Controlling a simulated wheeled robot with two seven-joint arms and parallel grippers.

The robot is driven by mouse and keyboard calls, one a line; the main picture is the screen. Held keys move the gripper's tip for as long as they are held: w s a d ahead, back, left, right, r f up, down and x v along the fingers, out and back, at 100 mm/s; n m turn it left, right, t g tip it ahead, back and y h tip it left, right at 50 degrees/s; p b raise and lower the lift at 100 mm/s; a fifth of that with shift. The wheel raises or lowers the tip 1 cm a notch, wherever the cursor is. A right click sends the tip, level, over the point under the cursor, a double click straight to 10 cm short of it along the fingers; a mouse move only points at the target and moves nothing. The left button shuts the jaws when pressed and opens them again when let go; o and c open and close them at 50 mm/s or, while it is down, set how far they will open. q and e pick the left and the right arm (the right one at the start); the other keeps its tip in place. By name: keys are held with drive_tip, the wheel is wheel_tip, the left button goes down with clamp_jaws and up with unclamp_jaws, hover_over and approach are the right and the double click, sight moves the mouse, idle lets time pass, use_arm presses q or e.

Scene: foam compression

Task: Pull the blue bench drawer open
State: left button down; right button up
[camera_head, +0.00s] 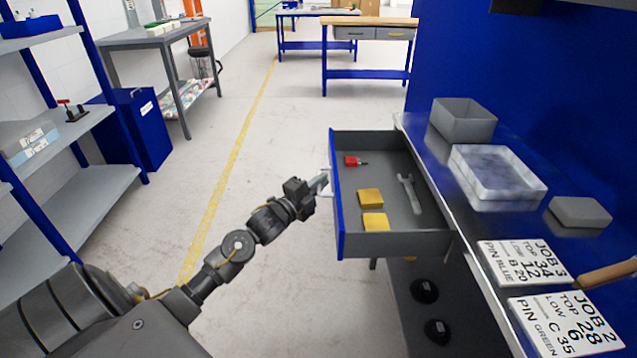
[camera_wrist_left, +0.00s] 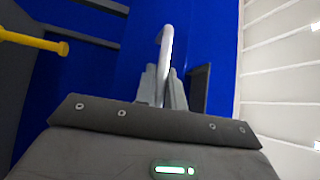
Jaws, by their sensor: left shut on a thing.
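The blue-fronted bench drawer (camera_head: 338,215) stands pulled out from the workbench on the right, its grey inside showing. My left gripper (camera_head: 320,184) is at the outer face of the drawer front. In the left wrist view its fingers (camera_wrist_left: 162,88) are shut on the pale bar handle (camera_wrist_left: 167,48), with the blue front behind. My right gripper is in neither view.
The bench top carries a grey bin (camera_head: 464,119), a clear tray (camera_head: 497,178), a grey block (camera_head: 580,212) and two job cards (camera_head: 523,262). Black round items (camera_head: 425,291) lie on the lower shelf. Shelving (camera_head: 75,140) stands at left; the floor between is clear.

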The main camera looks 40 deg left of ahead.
use_arm(q)
drive_tip(key=c, duration=1.5)
unclamp_jaws()
drive_tip(key=s+a+f, duration=0.1)
drive_tip(key=s, duration=0.9)
drive_tip(key=shift+s+a+f, duration=0.2)
drive_tip(key=shift+s+f, duration=0.1)
